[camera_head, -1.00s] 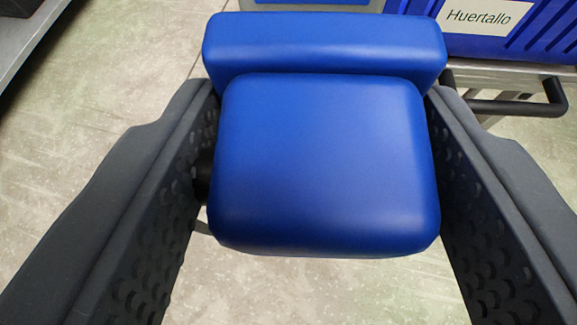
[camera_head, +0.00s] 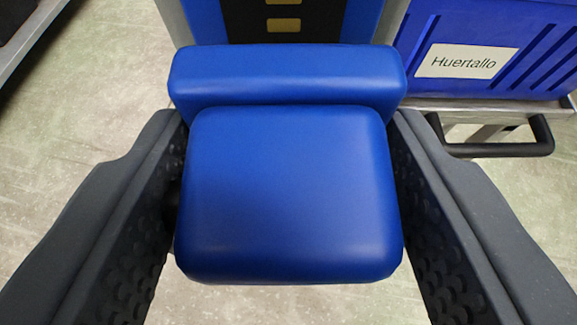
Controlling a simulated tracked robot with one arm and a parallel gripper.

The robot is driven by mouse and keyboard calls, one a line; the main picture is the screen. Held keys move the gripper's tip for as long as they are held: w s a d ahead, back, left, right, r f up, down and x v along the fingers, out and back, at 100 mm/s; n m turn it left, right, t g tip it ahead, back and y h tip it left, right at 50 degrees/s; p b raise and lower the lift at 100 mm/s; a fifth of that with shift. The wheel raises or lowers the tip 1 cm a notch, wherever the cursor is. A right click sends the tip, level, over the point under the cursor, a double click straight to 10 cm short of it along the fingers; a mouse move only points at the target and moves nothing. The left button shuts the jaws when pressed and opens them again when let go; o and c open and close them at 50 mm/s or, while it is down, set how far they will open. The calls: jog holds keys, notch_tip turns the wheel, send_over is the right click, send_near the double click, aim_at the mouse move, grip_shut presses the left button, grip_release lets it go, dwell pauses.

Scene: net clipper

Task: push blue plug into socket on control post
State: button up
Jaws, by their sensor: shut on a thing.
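The blue plug (camera_head: 288,195) fills the middle of the view, with a wide block at its far end. My gripper (camera_head: 288,160) is shut on it, one dark finger on each side. Beyond the plug, at the top, stands a grey post (camera_head: 175,20) with a blue panel (camera_head: 207,20). The panel has a dark recess (camera_head: 245,22) with brass-coloured contacts (camera_head: 284,25), which looks like the socket. The plug hides the lower part of the post and its own front face. I cannot tell how large the gap to the socket is.
A blue crate (camera_head: 540,60) labelled "Huertallo" sits on a metal cart at the upper right. The cart's dark handle (camera_head: 500,150) sticks out towards my right finger. A grey table edge (camera_head: 45,45) is at the upper left. Pale floor (camera_head: 95,110) lies open between.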

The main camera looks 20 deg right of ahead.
jog(key=shift+w+d, duration=0.15)
jog(key=shift+w, duration=0.2)
jog(key=shift+r+p, duration=0.1)
jog(key=shift+p, duration=0.8)
dwell(1.8)
jog(key=shift+w+d+p, duration=0.15)
jog(key=shift+w+p, duration=0.3)
jog(key=shift+w, duration=0.05)
dwell(0.6)
jog(key=o, duration=1.1)
